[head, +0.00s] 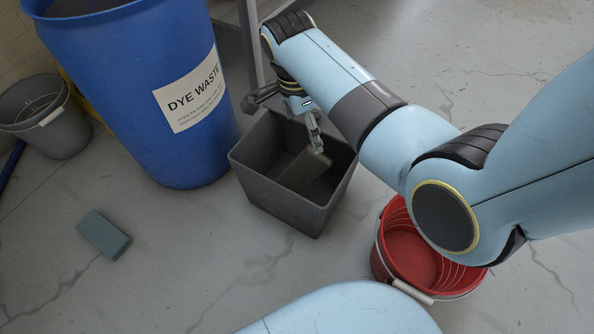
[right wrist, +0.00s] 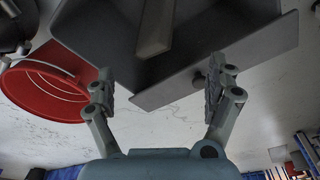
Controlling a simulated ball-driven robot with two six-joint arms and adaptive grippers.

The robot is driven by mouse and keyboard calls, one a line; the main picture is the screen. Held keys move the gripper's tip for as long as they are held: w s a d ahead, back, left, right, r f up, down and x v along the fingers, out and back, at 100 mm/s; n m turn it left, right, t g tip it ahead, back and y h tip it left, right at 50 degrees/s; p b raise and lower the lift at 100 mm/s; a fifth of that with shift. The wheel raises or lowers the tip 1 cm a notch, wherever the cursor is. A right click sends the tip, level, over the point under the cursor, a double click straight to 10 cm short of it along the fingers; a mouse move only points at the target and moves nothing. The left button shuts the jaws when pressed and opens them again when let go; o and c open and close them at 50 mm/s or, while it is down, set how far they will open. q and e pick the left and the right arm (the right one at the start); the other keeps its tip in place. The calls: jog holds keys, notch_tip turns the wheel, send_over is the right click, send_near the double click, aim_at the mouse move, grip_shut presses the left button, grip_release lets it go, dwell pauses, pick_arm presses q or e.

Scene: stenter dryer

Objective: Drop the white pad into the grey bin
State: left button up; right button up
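The grey bin (head: 318,215) is a square, open-topped, dark grey tub on the floor in the middle of the head view. A flat, dull beige block (head: 299,172), which looks like the white pad in shadow, leans inside the bin. In the right wrist view the block (right wrist: 155,28) shows within the bin (right wrist: 225,58). My right gripper (head: 315,138) is over the bin's opening near its far side. I cannot tell whether a fingertip touches the bin. My left gripper is not in view.
A blue DYE WASTE drum (head: 150,90) stands left of the bin. A red bucket (head: 408,255) is at its right, under my right arm. A grey-green block (head: 103,234) lies on the floor at left. A grey bucket (head: 62,137) stands far left. Front floor is clear.

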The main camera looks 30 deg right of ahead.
notch_tip(320, 180, up, 12)
jog(key=a, duration=0.1)
jog(key=shift+a, duration=0.4)
jog(key=shift+f, duration=0.1)
dwell(0.4)
